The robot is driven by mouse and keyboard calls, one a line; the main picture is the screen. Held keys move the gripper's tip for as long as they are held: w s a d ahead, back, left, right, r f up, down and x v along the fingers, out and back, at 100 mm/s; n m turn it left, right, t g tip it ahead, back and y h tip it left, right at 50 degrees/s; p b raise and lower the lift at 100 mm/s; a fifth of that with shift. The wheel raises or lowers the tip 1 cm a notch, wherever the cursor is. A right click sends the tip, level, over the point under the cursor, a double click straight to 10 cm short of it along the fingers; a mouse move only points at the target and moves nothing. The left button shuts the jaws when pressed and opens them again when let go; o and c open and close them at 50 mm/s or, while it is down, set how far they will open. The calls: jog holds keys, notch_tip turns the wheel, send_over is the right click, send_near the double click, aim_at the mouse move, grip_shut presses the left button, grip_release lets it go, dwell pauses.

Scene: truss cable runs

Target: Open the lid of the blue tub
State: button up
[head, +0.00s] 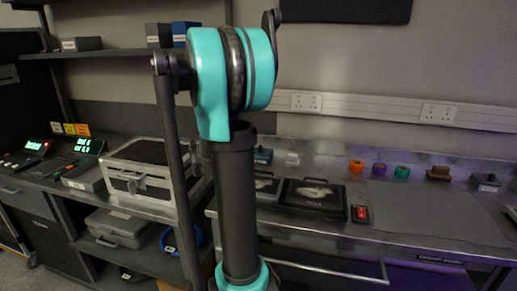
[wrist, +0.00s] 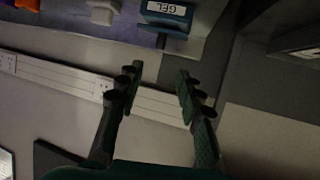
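A small blue tub (wrist: 168,14) with a white label reading GEL stands on the metal bench, at the top of the wrist view, which looks upside down. A dark part (wrist: 163,42) projects from it toward my gripper. I cannot make out whether its lid is open or shut. In the head view the blue tub (head: 263,156) is small, just right of my arm. My gripper (wrist: 157,75) has its two fingers spread apart with nothing between them. The tub appears beyond the fingertips, not touching them. My gripper is not visible in the head view.
A white item (wrist: 103,11) is beside the tub. Black trays (head: 315,196), a red switch (head: 361,214) and coloured rolls (head: 379,169) lie on the bench. A metal case (head: 140,182) is at left. Wall trunking (head: 380,108) runs behind; a shelf (head: 110,53) hangs upper left.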

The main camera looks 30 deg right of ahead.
jog(key=x, duration=1.5)
jog(key=shift+f, duration=0.15)
grip_shut()
